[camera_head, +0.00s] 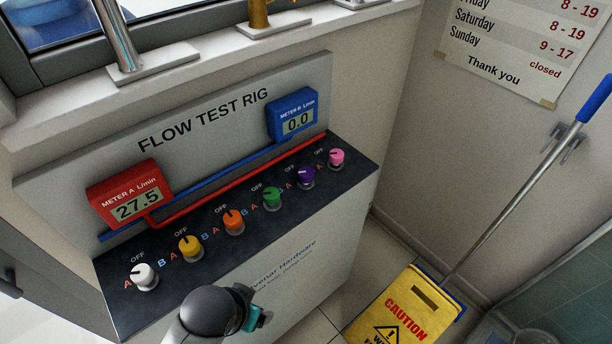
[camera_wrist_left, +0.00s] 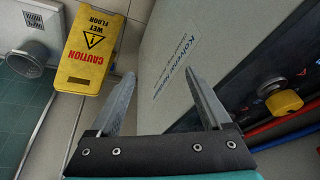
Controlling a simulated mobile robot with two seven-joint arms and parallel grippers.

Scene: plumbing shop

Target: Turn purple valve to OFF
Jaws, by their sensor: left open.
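The purple valve (camera_head: 306,176) is on the sloped black panel of the flow test rig, between the green and pink knobs. An OFF label is above it, with letters A and B beside the knobs; its pointer is too small to read surely. Red meter A (camera_head: 131,198) reads 27.5 and blue meter B (camera_head: 293,116) reads 0.0. My left gripper (camera_head: 254,318) is low in front of the rig, apart from the purple valve. In the left wrist view its jaws (camera_wrist_left: 160,78) are open and empty. My right gripper is not in view.
Other knobs are white (camera_head: 144,276), yellow (camera_head: 190,247), orange (camera_head: 233,221), green (camera_head: 271,197) and pink (camera_head: 336,158). The yellow knob also shows in the left wrist view (camera_wrist_left: 284,102). A yellow caution sign (camera_head: 405,309) and a blue-handled pole (camera_head: 520,185) stand right of the rig.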

